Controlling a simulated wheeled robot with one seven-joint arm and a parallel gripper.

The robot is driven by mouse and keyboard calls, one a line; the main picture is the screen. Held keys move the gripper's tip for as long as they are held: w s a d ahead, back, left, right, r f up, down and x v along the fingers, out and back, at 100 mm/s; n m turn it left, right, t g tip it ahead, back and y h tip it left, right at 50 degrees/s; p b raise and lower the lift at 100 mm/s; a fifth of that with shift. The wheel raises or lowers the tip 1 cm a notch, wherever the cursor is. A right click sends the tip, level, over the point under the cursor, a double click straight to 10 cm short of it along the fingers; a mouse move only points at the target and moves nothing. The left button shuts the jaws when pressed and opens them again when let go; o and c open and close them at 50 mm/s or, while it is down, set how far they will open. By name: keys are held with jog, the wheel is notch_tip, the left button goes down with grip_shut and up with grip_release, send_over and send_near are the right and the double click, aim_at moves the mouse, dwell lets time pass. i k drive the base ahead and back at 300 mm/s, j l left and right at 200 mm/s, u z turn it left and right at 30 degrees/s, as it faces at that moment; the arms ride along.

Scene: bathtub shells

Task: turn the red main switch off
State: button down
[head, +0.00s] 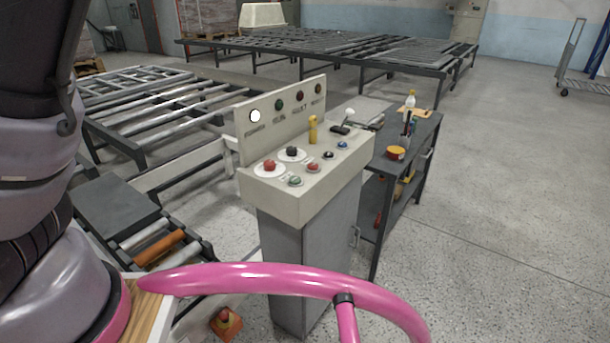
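A grey control console (310,250) stands upright in the middle of the head view, with a sloping beige top. A red knob (269,166) sits on a white round plate at the left of the top. A black knob (291,152) sits on a similar plate just behind it. A smaller red button (313,167) is to the right. The picture does not show clearly which way the red knob is turned. My gripper is not in view; only links of my arm show at the left edge, apart from the console.
A dark workbench (418,140) with a bottle (410,100) and a yellow-red roll (396,153) stands close right of the console. Roller conveyors (160,105) lie left and behind. An orange box (226,323) is on the floor in front. The floor at right (510,200) is clear.

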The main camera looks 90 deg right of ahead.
aim_at(269, 165)
jog(key=j+z, duration=0.15)
jog(key=z, duration=2.1)
jog(key=i+z, duration=0.2)
jog(key=z, duration=0.7)
